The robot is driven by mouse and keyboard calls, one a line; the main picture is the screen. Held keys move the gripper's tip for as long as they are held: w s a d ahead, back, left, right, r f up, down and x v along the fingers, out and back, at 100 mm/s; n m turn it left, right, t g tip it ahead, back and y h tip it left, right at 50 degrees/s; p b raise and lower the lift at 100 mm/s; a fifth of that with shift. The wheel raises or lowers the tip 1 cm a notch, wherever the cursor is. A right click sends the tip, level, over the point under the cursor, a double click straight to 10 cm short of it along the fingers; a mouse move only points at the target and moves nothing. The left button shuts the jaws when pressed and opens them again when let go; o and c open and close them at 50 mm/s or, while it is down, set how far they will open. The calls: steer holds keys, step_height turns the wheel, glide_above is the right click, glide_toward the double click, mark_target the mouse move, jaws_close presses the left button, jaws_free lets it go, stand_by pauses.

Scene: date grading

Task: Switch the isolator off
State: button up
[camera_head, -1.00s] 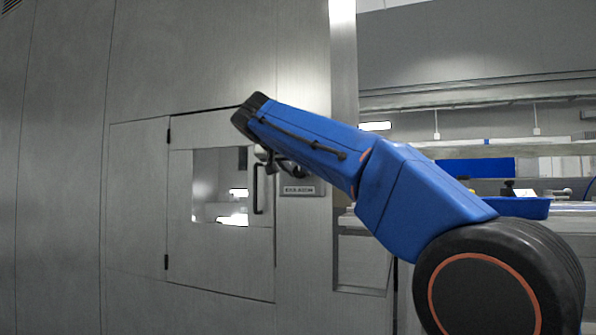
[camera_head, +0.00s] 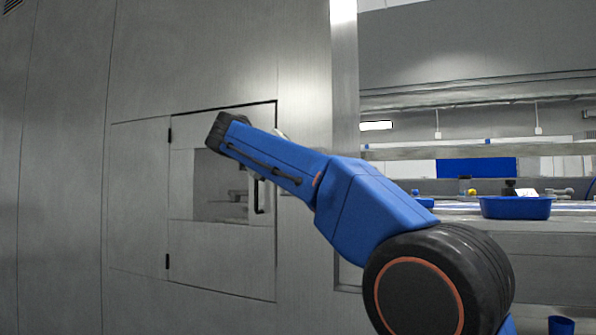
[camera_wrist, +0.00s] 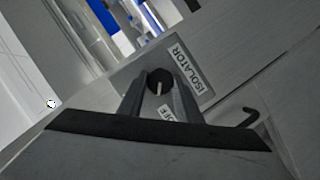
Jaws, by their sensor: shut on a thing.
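The isolator (camera_wrist: 190,72) is a grey plate with a round black knob (camera_wrist: 158,76) that carries a pale pointer line. Its labels read ISOLATOR and OFF, and they appear tilted in the wrist view. My gripper (camera_wrist: 160,88) is shut on the knob, one finger on each side of it. The pale line points down in the picture, towards the OFF label (camera_wrist: 168,113). In the head view my blue arm hides the isolator and the gripper.
A grey cabinet door (camera_head: 220,260) with a window and a black handle (camera_head: 262,195) is closed beside my arm. A blue tray (camera_head: 516,207) stands on a counter at the right.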

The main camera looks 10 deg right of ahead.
steer(key=shift+a+f+n+h, duration=0.15)
steer(key=shift+n+h, duration=0.75)
steer(key=shift+n, duration=0.8)
steer(key=o, duration=1)
steer(key=shift+o, duration=0.2)
steer(key=v, duration=1.7)
steer(key=shift+a, duration=0.2)
steer(key=shift+d+f, duration=0.1)
steer(key=shift+f, duration=0.05)
